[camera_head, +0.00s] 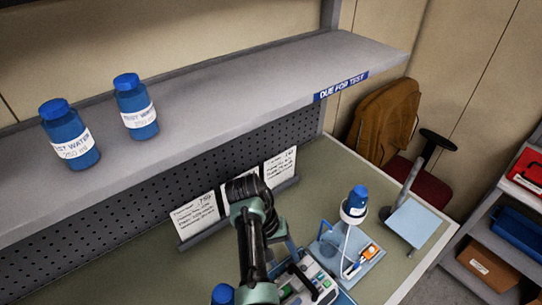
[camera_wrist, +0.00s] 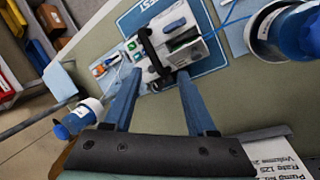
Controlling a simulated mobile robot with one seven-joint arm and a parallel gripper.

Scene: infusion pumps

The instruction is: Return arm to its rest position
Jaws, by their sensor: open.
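My gripper (camera_wrist: 158,76) shows in the wrist view with its two blue fingers spread and nothing held between them. It points toward a white infusion pump (camera_wrist: 183,24) with a black handle on a blue mat (camera_wrist: 207,57). The gap between fingertips and pump is hard to judge. In the head view my dark, bent arm (camera_head: 251,245) reaches over the bench beside the pump (camera_head: 318,283) and hides part of it. The gripper is mostly hidden behind the arm there.
Two blue test water bottles (camera_head: 68,138) (camera_head: 137,110) stand on the shelf (camera_head: 215,85) above the bench. Cards (camera_head: 198,214) stand behind my arm. A chair (camera_head: 385,125) stands beyond.

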